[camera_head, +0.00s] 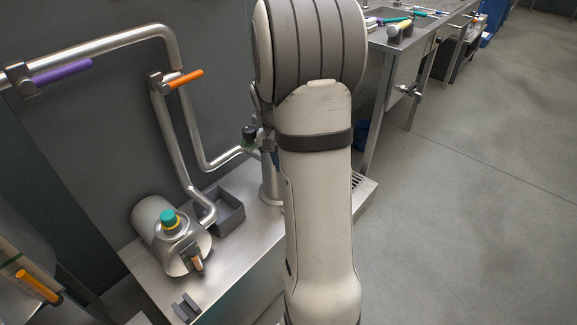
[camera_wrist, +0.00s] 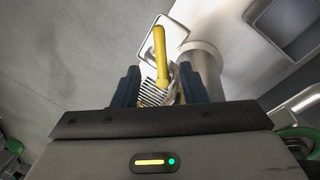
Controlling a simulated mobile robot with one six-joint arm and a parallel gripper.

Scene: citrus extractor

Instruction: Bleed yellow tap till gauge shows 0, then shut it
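The yellow tap handle (camera_wrist: 160,55) shows in the wrist view as a bar beyond and between my fingertips. It points away from my gripper, over a drain grate (camera_wrist: 152,92) beside a pale round column (camera_wrist: 205,60). My gripper (camera_wrist: 162,82) has its two dark blue fingers apart, with a visible gap to each side of the handle. I cannot tell whether the handle's near end lies between the fingers. In the head view my arm hides the tap and my gripper. I see no readable gauge face in either view.
Purple (camera_head: 62,72) and orange (camera_head: 185,78) handles sit on wall pipes. A steel vessel with a teal cap (camera_head: 168,217) and an open grey box (camera_head: 222,212) stand on the steel bench (camera_head: 245,252). Another orange handle (camera_head: 38,286) is at lower left. The floor at right is clear.

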